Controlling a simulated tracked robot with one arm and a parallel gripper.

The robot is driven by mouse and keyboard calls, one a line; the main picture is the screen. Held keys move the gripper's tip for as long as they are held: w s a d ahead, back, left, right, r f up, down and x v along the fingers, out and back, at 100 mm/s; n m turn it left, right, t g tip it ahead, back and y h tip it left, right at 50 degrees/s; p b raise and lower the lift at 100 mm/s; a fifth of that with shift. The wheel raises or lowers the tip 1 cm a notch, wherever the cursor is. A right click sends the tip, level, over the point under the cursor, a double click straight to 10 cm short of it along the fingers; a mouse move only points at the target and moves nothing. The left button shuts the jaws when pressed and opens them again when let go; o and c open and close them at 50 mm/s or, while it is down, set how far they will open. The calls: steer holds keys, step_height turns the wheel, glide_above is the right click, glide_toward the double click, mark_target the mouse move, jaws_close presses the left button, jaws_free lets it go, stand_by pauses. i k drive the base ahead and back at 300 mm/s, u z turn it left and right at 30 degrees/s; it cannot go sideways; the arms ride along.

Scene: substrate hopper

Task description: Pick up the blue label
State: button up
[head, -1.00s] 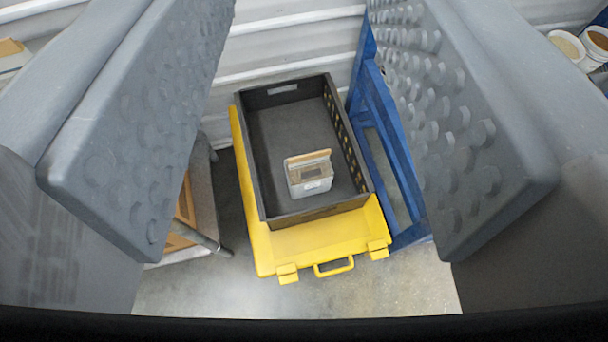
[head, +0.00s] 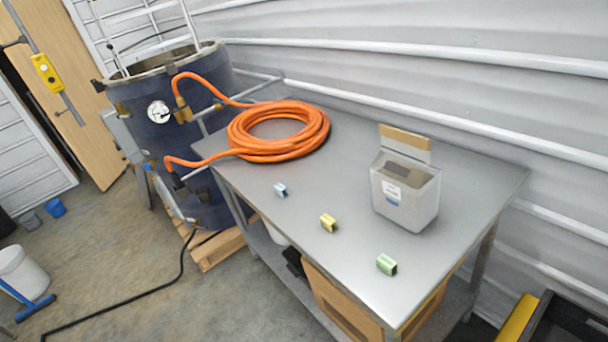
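The small light-blue label (head: 281,189) lies on the grey metal table, near its left edge and in front of the coiled orange hose. It is a small clip-like block with a pale side. A yellow one (head: 328,223) and a green one (head: 387,265) of similar shape lie in a slanting row towards the table's near corner, apart from each other. My gripper is not in view, so its state does not show.
The metal table (head: 440,262) also bears a grey open box (head: 408,207) and the orange hose (head: 290,148). The hose runs to a dark blue hopper (head: 205,82) behind left. A corrugated wall stands behind. The table's left front part is mostly clear.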

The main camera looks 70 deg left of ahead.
mark_target(279, 187)
steer(key=u, duration=2)
steer(key=k, duration=0.5)
steer(key=u, duration=0.8)
steer(key=i, duration=2.2)
steer(key=z, duration=0.7)
